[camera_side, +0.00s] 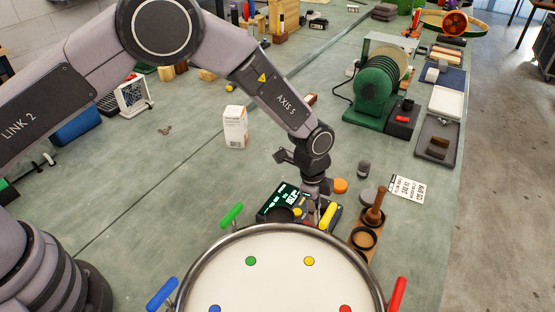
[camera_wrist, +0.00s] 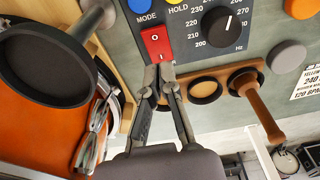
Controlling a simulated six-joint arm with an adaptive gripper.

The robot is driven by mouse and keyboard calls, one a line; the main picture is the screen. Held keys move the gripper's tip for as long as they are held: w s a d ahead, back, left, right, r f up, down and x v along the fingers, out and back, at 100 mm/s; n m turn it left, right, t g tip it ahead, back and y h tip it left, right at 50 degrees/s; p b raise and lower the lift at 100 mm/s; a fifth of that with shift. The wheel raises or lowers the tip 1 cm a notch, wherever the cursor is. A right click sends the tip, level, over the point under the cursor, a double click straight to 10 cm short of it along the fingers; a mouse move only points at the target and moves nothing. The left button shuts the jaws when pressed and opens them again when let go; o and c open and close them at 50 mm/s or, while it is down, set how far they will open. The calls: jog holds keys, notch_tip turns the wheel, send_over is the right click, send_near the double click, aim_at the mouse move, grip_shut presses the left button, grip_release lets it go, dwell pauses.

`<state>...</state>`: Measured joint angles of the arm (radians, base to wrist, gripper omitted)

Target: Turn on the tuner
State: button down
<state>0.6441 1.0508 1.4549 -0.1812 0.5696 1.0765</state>
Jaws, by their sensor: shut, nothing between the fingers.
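The tuner (camera_side: 278,204) lies on the bench behind the drum, and its dark display shows bright green marks. In the wrist view its grey panel (camera_wrist: 205,57) carries a red rocker switch (camera_wrist: 156,42) marked O and I, a blue MODE button (camera_wrist: 139,6) and a black dial (camera_wrist: 220,27) with a Hz scale. My gripper (camera_wrist: 159,70) is shut and empty, its fingertips at the switch's lower edge. I cannot tell whether they touch it. In the side view my gripper (camera_side: 316,212) points down over the tuner's right part, its tips partly hidden.
The large white drum (camera_side: 280,275) with coloured lugs stands close in front of the tuner. A wooden holder (camera_side: 358,255) with a brown-handled tool (camera_side: 376,208) is to the right. An orange puck (camera_side: 340,185) lies behind my gripper.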

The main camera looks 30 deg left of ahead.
notch_tip(320, 180, up, 11)
jog(key=d, duration=0.1)
jog(key=shift+d+r, duration=0.2)
jog(key=s+a+r+n+t, duration=0.15)
jog(key=a+r+n, duration=0.25)
jog(key=a+r, duration=0.55)
jog(key=s+a+r+n+t, duration=0.1)
jog(key=s+a+r+n, duration=0.2)
jog(key=a+r, duration=0.65)
jog(key=s+a+r+n+t, duration=0.2)
jog(key=s+a+r+n, duration=0.4)
jog(key=s+a, duration=0.4)
jog(key=s+a+f+n+t+y, duration=0.1)
jog(key=s+a+n, duration=0.4)
jog(key=s, duration=0.6)
jog(key=shift+s+a+f, duration=0.35)
jog(key=shift+a+f, duration=0.1)
jog(key=shift+f, duration=0.25)
jog(key=c, duration=1.8)
grip_release()
